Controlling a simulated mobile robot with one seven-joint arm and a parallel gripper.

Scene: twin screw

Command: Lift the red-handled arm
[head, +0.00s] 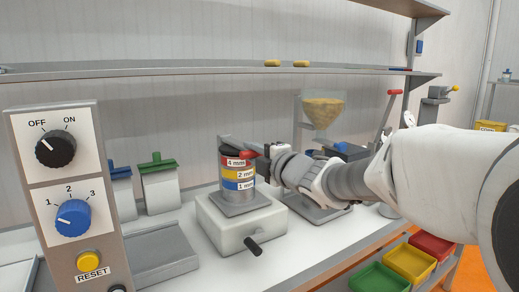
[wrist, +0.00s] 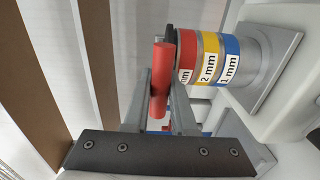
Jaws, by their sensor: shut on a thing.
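A red handle (head: 249,155) shows beside the top of a sieve stack in the head view. In the wrist view the red handle (wrist: 160,80) is a plain bar between my two fingers. My gripper (head: 257,150) is shut on it, with a finger on each side in the wrist view (wrist: 161,90). The sieve stack (head: 238,174) has red 4 mm, yellow 2 mm and blue 1 mm bands and stands upright on a pale base. My gripper hides how the handle joins its arm.
A control panel (head: 63,190) stands at the front left. A shelf (head: 180,70) runs above the bench. A hopper (head: 323,110) stands behind my arm, with another red-tipped lever (head: 394,93) further right. Yellow (head: 409,262) and red bins sit at the lower right.

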